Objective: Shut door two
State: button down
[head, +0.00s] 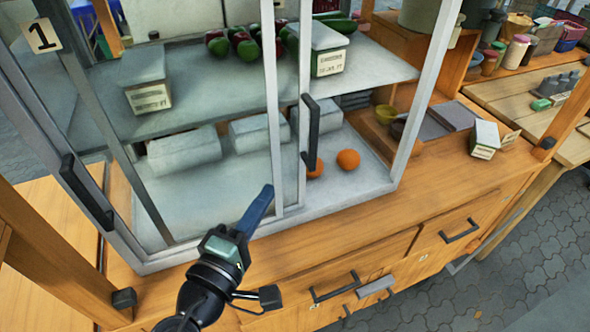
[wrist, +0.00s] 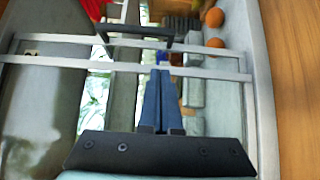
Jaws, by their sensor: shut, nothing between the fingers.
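A glass display case has sliding doors in pale metal frames. A plate marked 1 (head: 42,36) is at the upper left. Door two seems to be the pane whose upright bar (head: 304,60) carries a black vertical handle (head: 311,133); no plate for it is visible. Right of this bar the case front looks open. In the wrist view the handle (wrist: 134,32) lies beyond the fingertips. My gripper (head: 264,192) is shut and empty, left of and below the handle and apart from it. Its blue fingers (wrist: 160,80) overlap the frame bars in the wrist view; contact is unclear.
Another black handle (head: 86,192) is on the left door. Oranges (head: 348,160) lie inside the case at right, and vegetables (head: 240,44) on its upper shelf. The case's right post (head: 428,85) bounds the opening. The wooden counter (head: 400,232) is clear in front.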

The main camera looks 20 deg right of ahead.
jog(key=w+d+p, duration=0.1)
jog(key=w+d, duration=0.2)
jog(key=d, duration=0.4)
jog(key=shift+w+p, duration=0.3)
jog(key=shift+w, duration=0.05)
jog(key=shift+d, duration=0.2)
